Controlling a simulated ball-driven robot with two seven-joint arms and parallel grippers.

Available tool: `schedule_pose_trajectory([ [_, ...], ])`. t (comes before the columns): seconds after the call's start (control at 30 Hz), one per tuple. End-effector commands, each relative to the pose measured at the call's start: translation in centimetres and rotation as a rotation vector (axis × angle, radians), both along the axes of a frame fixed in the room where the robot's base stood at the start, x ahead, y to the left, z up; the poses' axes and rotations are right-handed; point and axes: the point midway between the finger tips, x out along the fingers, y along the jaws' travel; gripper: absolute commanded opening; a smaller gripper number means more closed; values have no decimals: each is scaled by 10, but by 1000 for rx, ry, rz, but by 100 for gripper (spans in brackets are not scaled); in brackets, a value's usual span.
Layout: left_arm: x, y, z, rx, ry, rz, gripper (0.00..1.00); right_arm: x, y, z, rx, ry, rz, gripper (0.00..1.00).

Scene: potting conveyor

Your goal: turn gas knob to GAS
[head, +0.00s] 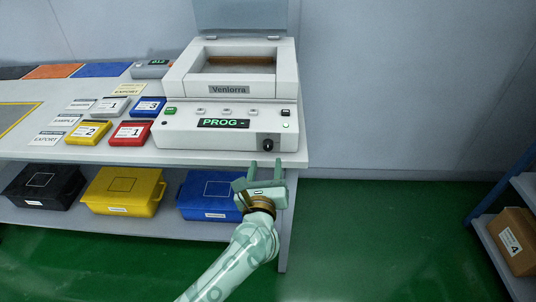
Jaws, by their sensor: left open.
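The gas knob (268,145) is a small black knob at the lower right of the front panel of the white Venlorra machine (180,128). Its pointer direction and labels are too small to read. My left gripper (265,166) is open and empty, its two fingers pointing at the machine just below the knob in the picture. The fingers look apart from the knob, but the depth gap is hard to judge. The machine's green display (223,123) reads "PROG -". My right gripper is not in view.
The machine stands on a white table (190,158) near its right edge. Yellow (88,132), red (130,133) and blue (148,107) labelled boxes lie left of it. Bins sit on the shelf below. The green floor right of the table is clear up to a shelf with a cardboard box (513,241).

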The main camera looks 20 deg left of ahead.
Motion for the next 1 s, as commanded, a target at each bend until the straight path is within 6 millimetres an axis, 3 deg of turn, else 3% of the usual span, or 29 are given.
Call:
schedule_pose_trajectory([
  [0.1, 25, 6, -2, 2, 0, 1, 46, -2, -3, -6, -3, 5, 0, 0],
  [0.3, 50, 12, -1, 3, 1, 0, 46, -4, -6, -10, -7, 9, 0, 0],
  [0.67, 55, 13, 0, 3, 1, 0, 46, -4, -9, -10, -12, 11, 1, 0],
  [0.8, 55, 13, 0, 3, 1, 0, 7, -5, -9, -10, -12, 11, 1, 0],
  [0.83, 55, 13, 0, 4, 1, 0, 1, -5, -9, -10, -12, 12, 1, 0],
  [1.0, 55, 13, 0, 6, 1, 0, 1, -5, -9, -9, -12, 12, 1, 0],
])
